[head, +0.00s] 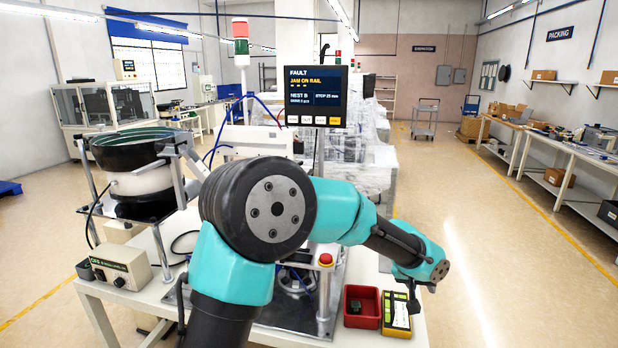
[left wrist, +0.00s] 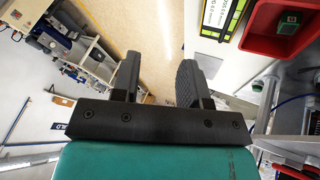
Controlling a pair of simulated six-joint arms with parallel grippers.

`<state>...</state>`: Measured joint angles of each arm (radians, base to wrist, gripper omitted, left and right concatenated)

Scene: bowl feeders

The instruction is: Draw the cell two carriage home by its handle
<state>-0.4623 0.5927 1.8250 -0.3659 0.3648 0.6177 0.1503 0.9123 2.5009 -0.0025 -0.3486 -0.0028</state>
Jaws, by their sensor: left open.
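My left gripper (head: 413,300) hangs at the end of the teal arm, at the right front corner of the workbench in the head view. In the left wrist view its two dark fingers (left wrist: 158,78) are apart with nothing between them; floor shows through the gap. I cannot make out the cell two carriage or its handle. My arm covers much of the machine frame (head: 325,325) on the bench, and the carriage may be behind it. My right gripper is in neither view.
A red bin (head: 352,318) holding a dark green part and a yellow-and-black tray (head: 384,325) lie near my left gripper. A red button (head: 325,259) tops a post. A fault screen (head: 316,95) reads "Jam on rail". A bowl feeder (head: 135,183) stands left.

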